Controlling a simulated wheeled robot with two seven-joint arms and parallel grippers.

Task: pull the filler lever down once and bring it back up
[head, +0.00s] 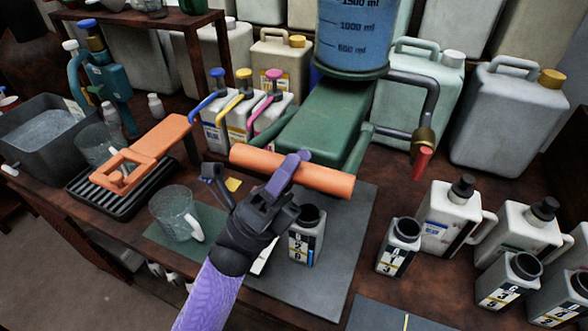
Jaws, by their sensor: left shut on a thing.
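The filler has a green body (325,120) and a clear blue graduated cylinder (352,35) on top. Its lever has a thick orange bar (330,178) across the front, joined to green arms at the sides. The far side of the grip is hidden. An open white bottle (307,240) with a black neck stands on the grey mat below the bar, partly covered by my gripper. My right gripper is not in view.
A glass jug (180,212) stands left of my gripper. A red-tipped spout (422,160) hangs right of the filler. Several white bottles (450,215) fill the right side. A second orange handle (150,150) sits over a black drip tray (100,200) at left.

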